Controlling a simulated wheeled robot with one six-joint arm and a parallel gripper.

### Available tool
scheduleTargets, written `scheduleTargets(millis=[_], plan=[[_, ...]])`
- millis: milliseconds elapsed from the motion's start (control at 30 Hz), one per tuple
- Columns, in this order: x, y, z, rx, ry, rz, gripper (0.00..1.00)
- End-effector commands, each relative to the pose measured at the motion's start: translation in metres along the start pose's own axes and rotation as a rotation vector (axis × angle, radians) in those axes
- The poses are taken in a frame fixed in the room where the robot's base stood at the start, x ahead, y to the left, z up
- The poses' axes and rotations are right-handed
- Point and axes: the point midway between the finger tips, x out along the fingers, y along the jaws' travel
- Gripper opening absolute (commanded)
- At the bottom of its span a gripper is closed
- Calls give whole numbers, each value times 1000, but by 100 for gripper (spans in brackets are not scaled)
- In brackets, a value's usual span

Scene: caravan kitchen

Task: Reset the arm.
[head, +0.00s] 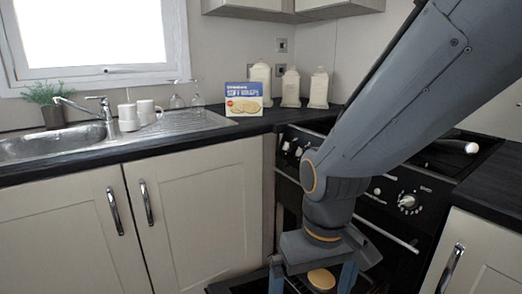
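My arm comes in from the upper right and reaches down in front of the oven. My gripper (312,284) points down at the bottom edge of the head view. Its two blue-grey fingers stand wide apart, and their tips are cut off by the frame. A small tan round disc (321,279) shows between the fingers. I cannot tell whether it touches them or lies below, over the dark tray-like surface (238,287) there.
The black cooker (408,200) with knobs stands behind my arm. Mugs (146,111), glasses and a sink (55,142) are at left. Cupboards with handles flank the cooker.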

Motion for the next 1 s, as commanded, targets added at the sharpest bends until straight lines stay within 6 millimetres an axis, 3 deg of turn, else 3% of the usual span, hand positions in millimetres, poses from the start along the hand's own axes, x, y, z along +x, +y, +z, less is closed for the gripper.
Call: scheduleTargets(millis=[33, 600, 800, 1000], plan=[[-18, 7, 4, 25, -2, 2, 100], [-111, 75, 35, 246, -7, 24, 100], [-124, 86, 41, 283, -8, 28, 100], [-124, 88, 42, 289, -8, 28, 100]])
